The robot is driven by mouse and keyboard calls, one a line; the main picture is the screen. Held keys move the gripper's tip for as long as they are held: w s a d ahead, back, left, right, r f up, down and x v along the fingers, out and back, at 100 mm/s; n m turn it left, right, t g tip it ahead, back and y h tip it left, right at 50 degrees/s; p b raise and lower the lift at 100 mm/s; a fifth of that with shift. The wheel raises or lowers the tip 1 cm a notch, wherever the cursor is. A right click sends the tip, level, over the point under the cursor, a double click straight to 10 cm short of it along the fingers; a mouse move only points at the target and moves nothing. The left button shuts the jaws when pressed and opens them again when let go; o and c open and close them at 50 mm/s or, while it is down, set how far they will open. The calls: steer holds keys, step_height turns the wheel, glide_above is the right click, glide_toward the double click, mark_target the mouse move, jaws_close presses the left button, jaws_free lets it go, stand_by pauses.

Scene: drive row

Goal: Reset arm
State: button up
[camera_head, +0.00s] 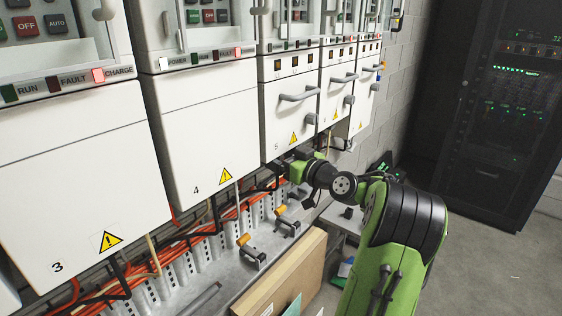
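My green and black arm (385,240) rises from the lower right and bends left toward the row of white drive cabinets. My gripper (284,166) is at its far end, just below the front of the cabinet marked 5 (290,122). The gripper is small and dark here, and its fingers are not clear. I cannot tell whether it touches the cabinet or holds anything.
Cabinets marked 3 (80,180) and 4 (203,130) stand at the left. Below them are orange cables (180,252) and a grey ledge with yellow-topped levers (246,243). A cardboard box (283,277) is beside my arm. A black rack (496,120) stands at right, with open floor before it.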

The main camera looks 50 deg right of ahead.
steer(key=shift+s+d+h, duration=0.2)
steer(key=shift+d+h, duration=0.1)
steer(key=m+h+b, duration=0.1)
steer(key=m+h, duration=0.1)
steer(key=h, duration=0.1)
steer(key=m+g+h+b, duration=0.1)
steer(key=shift+a+h+b, duration=0.3)
steer(key=shift+c, duration=0.4)
steer(key=shift+w+a, duration=0.1)
steer(key=shift+w, duration=0.05)
steer(key=c, duration=1.6)
steer(key=shift+o, duration=0.2)
